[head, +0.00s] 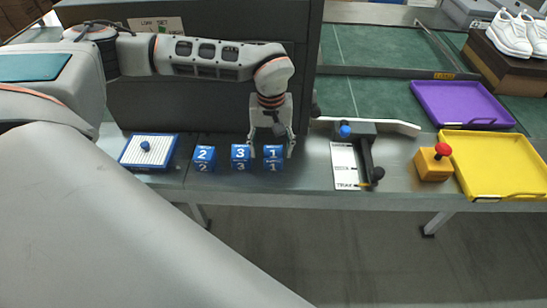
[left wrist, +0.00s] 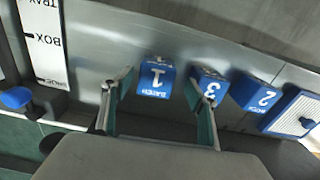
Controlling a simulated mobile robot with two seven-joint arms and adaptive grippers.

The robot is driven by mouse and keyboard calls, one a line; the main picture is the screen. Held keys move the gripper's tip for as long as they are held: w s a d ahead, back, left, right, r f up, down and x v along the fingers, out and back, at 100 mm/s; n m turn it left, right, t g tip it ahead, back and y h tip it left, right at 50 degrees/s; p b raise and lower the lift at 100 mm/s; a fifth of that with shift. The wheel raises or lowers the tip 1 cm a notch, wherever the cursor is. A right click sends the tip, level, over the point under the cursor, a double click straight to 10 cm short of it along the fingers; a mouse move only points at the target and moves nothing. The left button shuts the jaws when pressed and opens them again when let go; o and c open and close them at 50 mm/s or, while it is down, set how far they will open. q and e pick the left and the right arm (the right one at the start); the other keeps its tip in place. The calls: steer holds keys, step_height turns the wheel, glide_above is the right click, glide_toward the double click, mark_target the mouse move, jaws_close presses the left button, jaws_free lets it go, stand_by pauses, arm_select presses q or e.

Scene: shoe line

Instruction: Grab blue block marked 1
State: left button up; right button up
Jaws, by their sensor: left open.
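The blue block marked 1 (head: 273,158) stands on the grey metal table, the rightmost of a row of blue blocks in the head view. In the left wrist view the block marked 1 (left wrist: 156,79) shows between the two fingers, a little beyond their tips. My left gripper (head: 271,152) is open, pointing down above and around that block from behind. Its fingers (left wrist: 158,85) also show in the left wrist view, spread apart with nothing held. I cannot tell whether a finger touches the block. My right gripper is not in view.
Block 3 (head: 240,157) stands close left of block 1, with one finger near the gap. Block 2 (head: 203,159) is farther left, beside a blue-and-white pad (head: 148,151). A lever fixture (head: 367,150) stands right, then a red-button box (head: 433,163) and yellow tray (head: 494,187).

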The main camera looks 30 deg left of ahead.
mark_target(273, 152)
arm_select(q)
steer(key=f, duration=0.4)
steer(key=shift+w+f, duration=0.15)
steer(key=shift+w, duration=0.2)
steer(key=c, duration=1.3)
steer(key=shift+d, duration=0.1)
steer(key=shift+r, duration=0.25)
